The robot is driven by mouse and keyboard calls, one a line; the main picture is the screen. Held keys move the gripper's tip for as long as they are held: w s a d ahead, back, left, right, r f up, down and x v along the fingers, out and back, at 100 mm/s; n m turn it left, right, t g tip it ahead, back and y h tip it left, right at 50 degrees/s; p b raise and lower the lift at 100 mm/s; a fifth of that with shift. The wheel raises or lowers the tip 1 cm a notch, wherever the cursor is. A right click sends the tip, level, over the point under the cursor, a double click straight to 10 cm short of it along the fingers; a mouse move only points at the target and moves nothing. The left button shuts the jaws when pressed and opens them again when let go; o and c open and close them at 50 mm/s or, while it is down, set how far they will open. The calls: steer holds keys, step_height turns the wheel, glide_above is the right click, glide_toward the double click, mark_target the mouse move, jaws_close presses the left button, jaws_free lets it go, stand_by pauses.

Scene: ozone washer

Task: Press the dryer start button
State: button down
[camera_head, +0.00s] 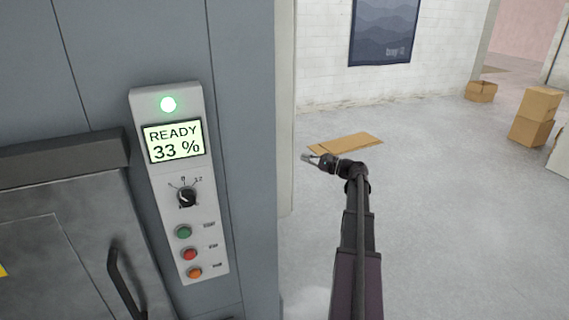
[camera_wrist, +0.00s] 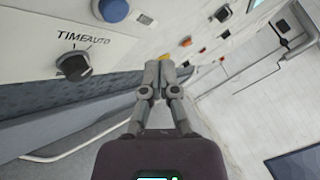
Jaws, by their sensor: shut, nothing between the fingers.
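The grey control panel (camera_head: 208,240) is on the machine's front at left in the head view. It has a lit display (camera_head: 174,141) reading READY 33 %, a lamp (camera_head: 168,104) glowing green above it and a black knob (camera_head: 187,196). Below the knob are a green button (camera_head: 184,231), a red button (camera_head: 190,254) and an orange button (camera_head: 195,272), with labels too small to read. My gripper (camera_head: 310,158) is to the right of the panel, apart from it. In the wrist view my gripper (camera_wrist: 160,68) is shut and empty.
The wrist view shows a slanted white panel with a dark knob (camera_wrist: 73,66) marked TIME AUTO and a blue button (camera_wrist: 113,9). The door handle (camera_head: 124,282) juts out below left of the control panel. Flat cardboard (camera_head: 346,143) and boxes (camera_head: 535,116) lie on otherwise open floor.

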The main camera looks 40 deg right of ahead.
steer(key=shift+w+a, duration=0.25)
steer(key=shift+a, duration=0.85)
steer(key=shift+w+a, duration=0.25)
steer(key=shift+a, duration=0.8)
steer(key=shift+a, duration=0.15)
steer(key=shift+a, duration=0.25)
steer(key=shift+w+a, duration=0.2)
steer(key=shift+a, duration=0.3)
stand_by(1.0)
steer(key=shift+d, duration=0.2)
stand_by(0.3)
steer(key=shift+s+d, duration=0.25)
steer(key=shift+d, duration=0.45)
